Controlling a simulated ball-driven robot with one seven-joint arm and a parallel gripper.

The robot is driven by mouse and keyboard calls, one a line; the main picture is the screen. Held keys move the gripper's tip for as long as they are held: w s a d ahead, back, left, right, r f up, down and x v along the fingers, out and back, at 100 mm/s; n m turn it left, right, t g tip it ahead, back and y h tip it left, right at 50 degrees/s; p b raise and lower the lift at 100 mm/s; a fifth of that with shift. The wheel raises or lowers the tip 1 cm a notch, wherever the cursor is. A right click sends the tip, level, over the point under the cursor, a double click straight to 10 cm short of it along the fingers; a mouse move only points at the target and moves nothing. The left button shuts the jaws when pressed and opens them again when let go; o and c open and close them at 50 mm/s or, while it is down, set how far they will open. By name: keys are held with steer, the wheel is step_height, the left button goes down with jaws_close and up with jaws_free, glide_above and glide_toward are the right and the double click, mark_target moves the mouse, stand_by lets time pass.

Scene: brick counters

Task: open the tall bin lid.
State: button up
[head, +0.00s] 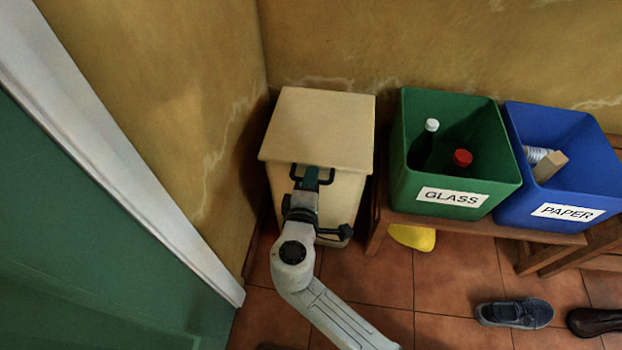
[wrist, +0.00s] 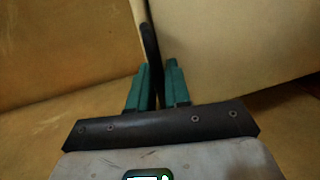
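The tall bin is cream-coloured and stands in the corner in the head view; its front (head: 342,205) shows below the lid. Its flat square lid (head: 322,125) lies over the top and looks down; a small gap cannot be ruled out. A black handle (head: 325,181) sits at the lid's front edge. My gripper (head: 311,176) is at that handle, coming from the front. In the wrist view, the teal fingers (wrist: 157,85) are close together on both sides of the dark handle bar (wrist: 150,48).
A green GLASS bin (head: 452,197) with bottles and a blue PAPER bin (head: 566,212) stand on a wooden bench (head: 480,229) to the right. Walls (head: 190,90) close in behind and left. A yellow object (head: 412,237) and shoes (head: 514,313) are on the tiled floor.

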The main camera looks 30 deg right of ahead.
jaws_close()
steer(key=shift+r, duration=0.1)
